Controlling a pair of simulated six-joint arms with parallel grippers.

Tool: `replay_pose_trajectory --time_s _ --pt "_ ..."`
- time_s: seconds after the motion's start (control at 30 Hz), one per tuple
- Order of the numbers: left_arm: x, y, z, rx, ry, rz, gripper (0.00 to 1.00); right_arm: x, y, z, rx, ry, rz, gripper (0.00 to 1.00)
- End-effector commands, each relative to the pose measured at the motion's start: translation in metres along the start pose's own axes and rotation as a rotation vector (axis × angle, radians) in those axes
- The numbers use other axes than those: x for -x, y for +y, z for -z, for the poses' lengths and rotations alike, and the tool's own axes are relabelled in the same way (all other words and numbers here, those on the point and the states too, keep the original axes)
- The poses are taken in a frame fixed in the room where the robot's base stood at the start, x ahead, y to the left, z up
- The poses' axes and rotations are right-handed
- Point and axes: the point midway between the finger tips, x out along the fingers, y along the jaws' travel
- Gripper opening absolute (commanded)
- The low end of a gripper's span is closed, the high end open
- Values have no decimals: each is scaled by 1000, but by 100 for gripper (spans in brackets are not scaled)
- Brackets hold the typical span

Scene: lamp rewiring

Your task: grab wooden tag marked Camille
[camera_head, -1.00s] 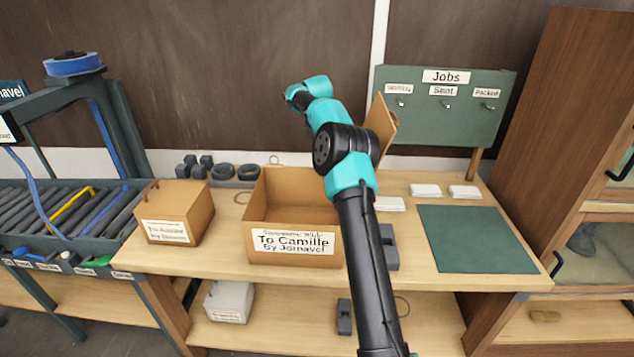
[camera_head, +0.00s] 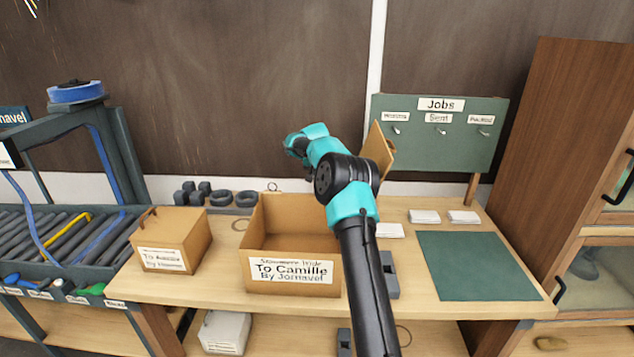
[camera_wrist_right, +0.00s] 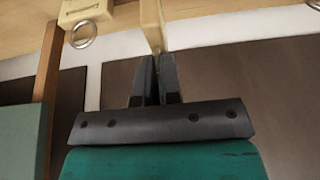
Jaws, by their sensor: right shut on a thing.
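In the right wrist view my right gripper (camera_wrist_right: 155,80) is shut on a pale wooden piece (camera_wrist_right: 152,25), seen edge-on and running out of the top of the picture. No lettering shows on it, so I cannot read a name. Another pale wooden piece (camera_wrist_right: 82,9) with a metal ring lies apart to the left; any marking on it is unreadable. In the head view the right arm's turquoise wrist end is above and behind the open carton (camera_head: 290,272) labelled "To Camille". Its fingertips and what they hold are hidden there. My left gripper is not in view.
A smaller closed box (camera_head: 172,240) stands left of the carton, with dark weights and rings (camera_head: 221,198) behind. A green Jobs board (camera_head: 440,150) with hooks stands at the back right. A clear green mat (camera_head: 474,264) lies at the right. A cabinet (camera_head: 560,170) borders the bench.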

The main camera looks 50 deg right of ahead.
Motion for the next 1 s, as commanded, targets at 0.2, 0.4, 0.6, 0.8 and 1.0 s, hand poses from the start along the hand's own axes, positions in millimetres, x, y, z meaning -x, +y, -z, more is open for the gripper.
replay_pose_trajectory --time_s 0.2,0.4,0.6,0.8,1.0 --pt "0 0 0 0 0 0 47 -23 0 -10 1 -2 -1 0" --pt "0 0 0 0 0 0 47 -34 0 -14 0 1 0 0" --pt "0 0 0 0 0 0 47 -34 0 -14 0 0 0 0" --pt "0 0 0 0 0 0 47 -38 0 -16 0 -1 0 0" --pt "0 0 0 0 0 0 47 -42 0 -18 0 -1 0 0"
